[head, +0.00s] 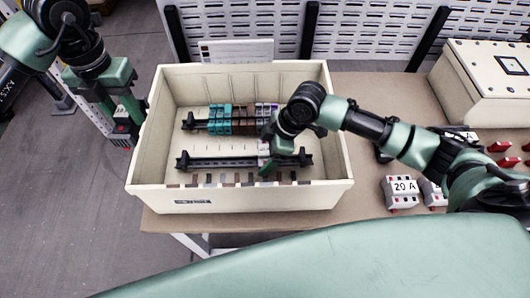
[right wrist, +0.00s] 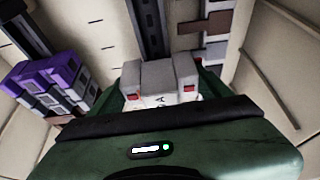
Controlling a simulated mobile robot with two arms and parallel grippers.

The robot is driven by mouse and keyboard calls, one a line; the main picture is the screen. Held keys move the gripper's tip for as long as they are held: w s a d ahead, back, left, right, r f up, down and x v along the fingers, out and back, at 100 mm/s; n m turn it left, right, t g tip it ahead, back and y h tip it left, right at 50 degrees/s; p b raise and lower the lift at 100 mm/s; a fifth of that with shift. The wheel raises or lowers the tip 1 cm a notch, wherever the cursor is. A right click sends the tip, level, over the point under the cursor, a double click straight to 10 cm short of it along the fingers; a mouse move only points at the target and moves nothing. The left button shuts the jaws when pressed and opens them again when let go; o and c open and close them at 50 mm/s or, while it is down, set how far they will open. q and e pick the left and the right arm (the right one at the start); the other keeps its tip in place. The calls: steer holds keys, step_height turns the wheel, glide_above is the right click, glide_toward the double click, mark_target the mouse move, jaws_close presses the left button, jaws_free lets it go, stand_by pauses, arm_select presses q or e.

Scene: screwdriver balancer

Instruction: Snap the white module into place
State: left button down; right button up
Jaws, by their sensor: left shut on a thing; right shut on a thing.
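The white module (right wrist: 160,78), with a grey top and small red marks, is between the fingers of my right gripper (right wrist: 160,100) in the right wrist view. In the head view my right gripper (head: 266,158) is inside the crate at the front rail (head: 222,162), right of its middle. The white module (head: 264,147) shows only in part there, over or on the rail; I cannot tell whether it is seated. My left gripper (head: 122,118) is outside the crate at the left, shut on a small dark and red thing that is hard to make out.
The cream crate (head: 240,199) stands on the table. Its back rail (head: 190,125) carries teal, brown and purple modules. White breakers (head: 403,191), red parts (head: 500,147) and a cream box (head: 490,75) are at the right. The front rail is otherwise bare between black end stops.

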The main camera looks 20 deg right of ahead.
arm_select(q)
steer(key=shift+w, duration=0.1)
arm_select(e)
steer(key=shift+f, duration=0.25)
arm_select(q)
steer(key=shift+r+p, duration=0.3)
steer(key=shift+p, duration=0.05)
arm_select(e)
steer(key=o, duration=1.6)
steer(key=shift+c, duration=0.2)
arm_select(q)
steer(key=shift+f+b, duration=0.55)
arm_select(e)
steer(key=v, duration=1.1)
steer(key=shift+r, duration=0.4)
steer(key=shift+d, duration=0.1)
arm_select(q)
step_height(320, 180, up, 13)
steer(key=p, duration=1.3)
steer(key=shift+r, duration=0.2)
arm_select(e)
step_height(320, 180, up, 12)
